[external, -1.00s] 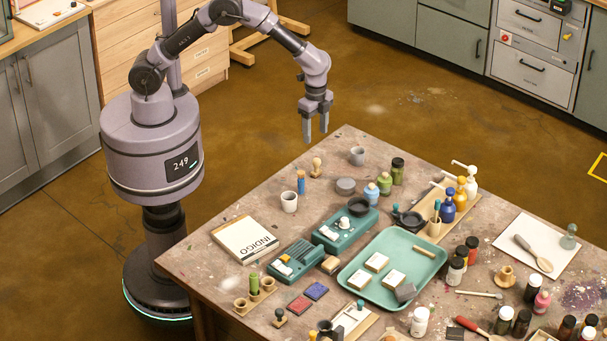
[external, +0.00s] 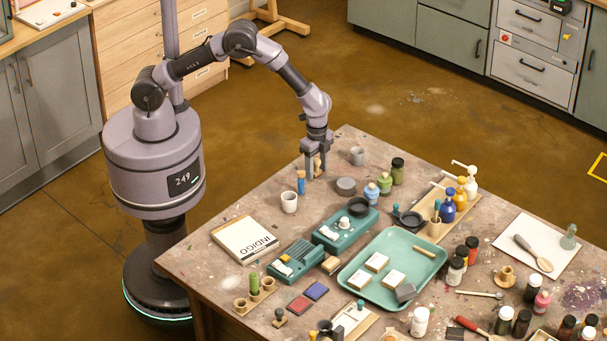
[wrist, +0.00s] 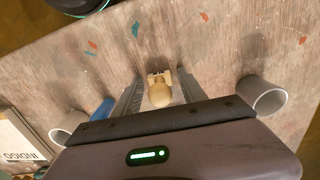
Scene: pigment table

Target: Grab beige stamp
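The beige stamp (external: 317,167) stands on the table near its far left corner, with a rounded knob on top. In the wrist view the stamp (wrist: 160,93) is upright in the middle, seen from above. My gripper (external: 315,174) points down over it, with one finger on each side. In the wrist view there seems to be a gap between the stamp and each finger, so the gripper is open around it. The stamp is partly hidden by the fingers in the external view.
A blue tube (external: 301,183) and a white cup (external: 289,202) stand close on the near side. The table's far edge runs close behind the stamp.

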